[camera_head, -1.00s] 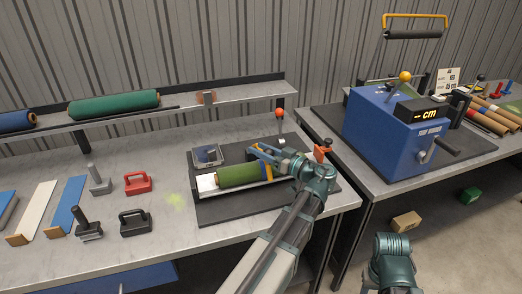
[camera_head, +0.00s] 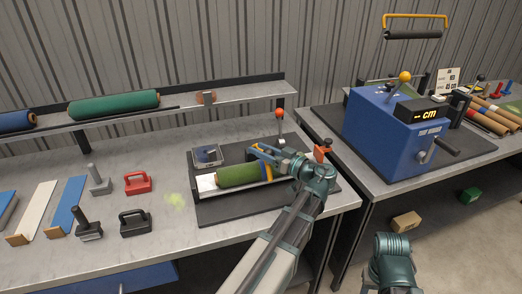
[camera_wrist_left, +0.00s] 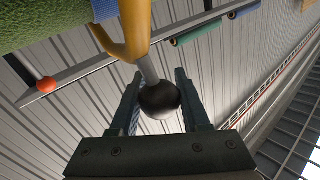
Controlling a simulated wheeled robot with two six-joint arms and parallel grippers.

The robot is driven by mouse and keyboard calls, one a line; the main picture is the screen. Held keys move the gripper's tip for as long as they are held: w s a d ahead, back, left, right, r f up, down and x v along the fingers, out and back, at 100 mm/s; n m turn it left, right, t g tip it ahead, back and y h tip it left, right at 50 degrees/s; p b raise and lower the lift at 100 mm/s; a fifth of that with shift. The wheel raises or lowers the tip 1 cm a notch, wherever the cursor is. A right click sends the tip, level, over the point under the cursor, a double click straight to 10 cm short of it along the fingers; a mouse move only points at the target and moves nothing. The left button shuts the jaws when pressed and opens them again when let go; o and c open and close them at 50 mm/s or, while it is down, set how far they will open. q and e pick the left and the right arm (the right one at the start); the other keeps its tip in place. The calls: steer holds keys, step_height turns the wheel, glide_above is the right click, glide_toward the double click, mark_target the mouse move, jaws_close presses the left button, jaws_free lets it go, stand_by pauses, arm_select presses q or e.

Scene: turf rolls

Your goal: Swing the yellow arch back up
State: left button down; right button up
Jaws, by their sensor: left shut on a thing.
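The yellow arch (camera_wrist_left: 138,28) fills the top middle of the left wrist view. A short grey rod joins it to a round black knob (camera_wrist_left: 160,101). My left gripper (camera_wrist_left: 160,95) is shut on this knob, one finger on each side. In the head view, the left gripper (camera_head: 262,152) is at the right end of a green turf roll (camera_head: 238,176), and only a little of the arch (camera_head: 269,173) shows there. The roll lies low on a dark base plate (camera_head: 222,209). My right gripper is out of view; only part of that arm shows at the bottom.
An orange-knobbed lever (camera_head: 280,116) stands behind the roll, and an orange-red clamp (camera_head: 322,149) is to its right. A blue machine (camera_head: 385,132) stands on the right bench. Hand tools, including a red one (camera_head: 138,183), lie left.

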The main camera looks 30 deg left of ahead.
arm_select(q)
steer(key=w+a+r+m+g+h+p, duration=0.35)
steer(key=w+a+r+h+p, duration=0.4)
steer(key=p, duration=1.35)
steer(key=w+a+f+m+g+h+b, duration=0.1)
steer(key=w+a+f+m+h, duration=0.1)
steer(key=w+a, duration=0.6)
steer(key=shift+w+a+f+g+h, duration=0.4)
steer(key=shift+a+f+h, duration=0.25)
steer(key=shift+a+f, duration=0.85)
steer(key=shift+a+r, duration=0.25)
